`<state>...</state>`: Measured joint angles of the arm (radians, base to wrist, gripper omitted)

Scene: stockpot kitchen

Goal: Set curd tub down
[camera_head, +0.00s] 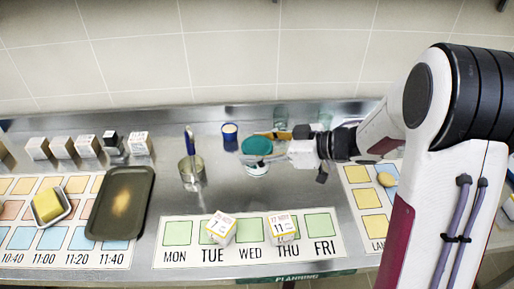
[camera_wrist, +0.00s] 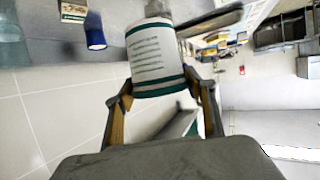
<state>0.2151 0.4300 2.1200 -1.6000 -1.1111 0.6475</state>
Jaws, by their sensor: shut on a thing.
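The curd tub has a teal lid (camera_head: 257,146) and a white body with teal bands. It is in the middle of the head view, over the steel counter. In the wrist view the tub (camera_wrist: 155,62) fills the space between the fingers, its printed label facing the camera. My gripper (camera_head: 283,152) reaches in from the right and is shut on the tub. Its two fingers also show in the wrist view (camera_wrist: 160,100), one on each side of the tub. I cannot tell whether the tub's base touches the counter.
A steel pot with a blue-handled tool (camera_head: 192,168) stands left of the tub, and a blue cup (camera_head: 230,136) behind it. A day-marked planning board (camera_head: 250,252) with two dated boxes (camera_head: 222,228) lies in front. A dark tray (camera_head: 120,203) is further left.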

